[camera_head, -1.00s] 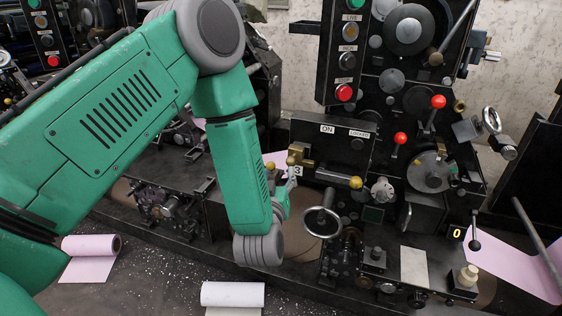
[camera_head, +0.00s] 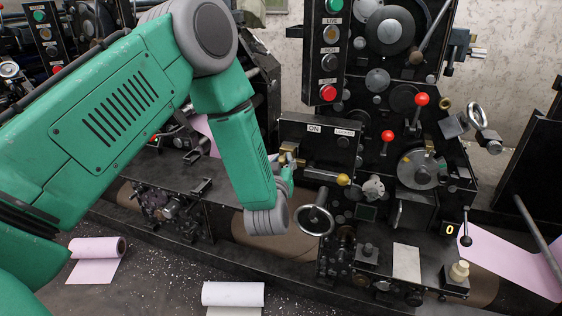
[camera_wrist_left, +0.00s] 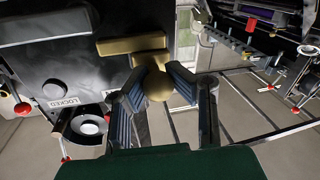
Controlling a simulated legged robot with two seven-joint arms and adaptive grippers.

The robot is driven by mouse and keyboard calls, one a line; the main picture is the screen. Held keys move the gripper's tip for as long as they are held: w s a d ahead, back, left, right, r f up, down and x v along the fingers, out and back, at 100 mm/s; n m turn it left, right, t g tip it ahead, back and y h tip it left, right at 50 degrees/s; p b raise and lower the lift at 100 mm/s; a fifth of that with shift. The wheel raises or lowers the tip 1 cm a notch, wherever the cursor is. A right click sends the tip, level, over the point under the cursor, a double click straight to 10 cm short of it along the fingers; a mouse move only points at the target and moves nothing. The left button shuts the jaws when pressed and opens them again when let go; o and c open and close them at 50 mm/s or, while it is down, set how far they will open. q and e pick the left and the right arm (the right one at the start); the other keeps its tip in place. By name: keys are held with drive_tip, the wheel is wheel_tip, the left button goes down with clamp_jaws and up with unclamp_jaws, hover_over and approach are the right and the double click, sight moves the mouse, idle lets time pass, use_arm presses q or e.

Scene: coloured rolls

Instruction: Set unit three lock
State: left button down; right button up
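Unit three's black lock box (camera_head: 318,140) stands mid-view, with ON and LOCKED plates. Its brass lock handle (camera_head: 287,147) is at the box's left end, partly covered by my gripper. In the left wrist view, the handle (camera_wrist_left: 135,45) is a brass bar with a round knob (camera_wrist_left: 158,86). My left gripper (camera_head: 283,165) is at this handle; in the wrist view its fingers (camera_wrist_left: 160,78) lie on both sides of the knob and appear closed on it. The LOCKED plate (camera_wrist_left: 60,103) shows at the wrist view's left. My right gripper is out of view.
A handwheel (camera_head: 314,220) and a yellow-knobbed lever (camera_head: 343,180) are just right of my gripper. Red-knobbed levers (camera_head: 388,136) stand farther right. Paper rolls (camera_head: 232,294) lie on the floor in front.

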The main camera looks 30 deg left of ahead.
sight(300, 165)
use_arm(q)
drive_tip(key=shift+d+r, duration=0.1)
drive_tip(key=shift+d, duration=0.55)
drive_tip(key=shift+a, duration=0.3)
drive_tip(key=d, duration=0.3)
drive_tip(key=w+d, duration=0.1)
drive_tip(key=shift+d+f, duration=0.25)
drive_tip(key=shift+d, duration=0.15)
drive_tip(key=c, duration=1.8)
unclamp_jaws()
drive_tip(key=shift+s, duration=0.1)
drive_tip(key=o, duration=0.5)
drive_tip(key=shift+s+a, duration=0.1)
drive_tip(key=shift+a, duration=0.05)
drive_tip(key=shift+a+r, duration=0.1)
drive_tip(key=shift+r, duration=0.1)
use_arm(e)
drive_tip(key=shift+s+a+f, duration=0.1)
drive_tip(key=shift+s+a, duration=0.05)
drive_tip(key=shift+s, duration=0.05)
